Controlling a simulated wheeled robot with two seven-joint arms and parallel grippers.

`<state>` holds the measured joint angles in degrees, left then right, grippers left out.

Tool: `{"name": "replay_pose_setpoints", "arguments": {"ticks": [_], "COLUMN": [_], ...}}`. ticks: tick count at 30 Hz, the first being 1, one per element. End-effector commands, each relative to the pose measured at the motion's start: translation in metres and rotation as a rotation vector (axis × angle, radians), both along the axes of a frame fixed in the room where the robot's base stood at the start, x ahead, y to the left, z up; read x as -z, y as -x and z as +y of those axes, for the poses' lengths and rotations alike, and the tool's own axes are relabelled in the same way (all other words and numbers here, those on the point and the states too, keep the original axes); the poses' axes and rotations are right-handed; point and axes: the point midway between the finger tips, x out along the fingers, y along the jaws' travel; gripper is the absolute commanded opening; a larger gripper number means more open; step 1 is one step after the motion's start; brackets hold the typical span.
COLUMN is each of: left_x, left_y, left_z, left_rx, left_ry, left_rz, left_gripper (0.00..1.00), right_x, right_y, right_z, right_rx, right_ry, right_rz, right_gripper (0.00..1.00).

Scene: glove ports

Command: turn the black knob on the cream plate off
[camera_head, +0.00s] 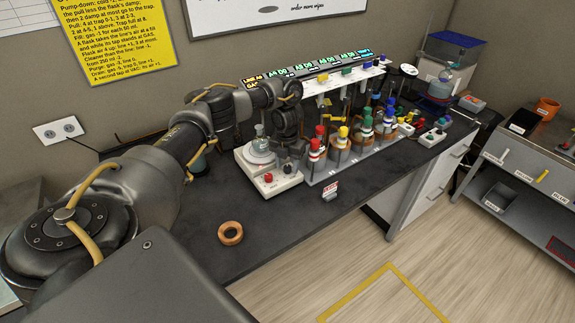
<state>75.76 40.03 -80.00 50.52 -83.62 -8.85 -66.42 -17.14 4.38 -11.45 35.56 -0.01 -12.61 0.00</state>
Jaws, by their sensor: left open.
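A cream hot plate (250,172) stands on the dark bench near the middle of the head view. Its front panel carries a red knob (268,177) and a small dark knob (288,168), whose setting is too small to read. A small flask (260,143) sits on its round top. My left arm reaches in from the left, and my left gripper (290,147) is open, pointing down above and behind the panel's right side. Its fingertips are partly lost against the dark background, so I cannot tell whether they touch anything. My right gripper is not in view.
A rack of bottles with red, yellow, green and blue caps (365,125) stands just right of the hot plate. A small sign (330,190) and a wooden ring (231,233) are on the bench's front part. A white valve shelf (335,82) is behind.

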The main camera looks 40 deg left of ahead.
Motion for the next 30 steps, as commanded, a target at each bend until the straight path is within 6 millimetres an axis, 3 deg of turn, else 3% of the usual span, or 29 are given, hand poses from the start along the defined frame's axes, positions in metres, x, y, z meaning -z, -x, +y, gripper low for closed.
{"name": "replay_pose_setpoints", "arguments": {"ticks": [3,13,22,30], "left_x": [-0.0002,-0.0004,-0.001,-0.002], "left_y": [-0.0001,-0.0001,-0.0001,-0.0002], "left_z": [-0.0002,-0.0002,-0.0003,-0.0006], "left_rx": [0.0,0.0,-0.038,-0.203], "left_ry": [0.0,0.0,0.001,0.001], "left_rz": [0.0,0.0,0.0,0.001], "left_gripper": [0.45,0.02,0.02,0.02], "right_x": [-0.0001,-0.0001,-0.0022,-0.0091], "right_y": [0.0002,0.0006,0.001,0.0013], "right_z": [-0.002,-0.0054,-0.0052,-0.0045], "right_rx": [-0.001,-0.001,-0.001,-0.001], "right_ry": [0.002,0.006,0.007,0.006], "right_rz": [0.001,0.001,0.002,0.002], "right_gripper": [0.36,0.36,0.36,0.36]}}
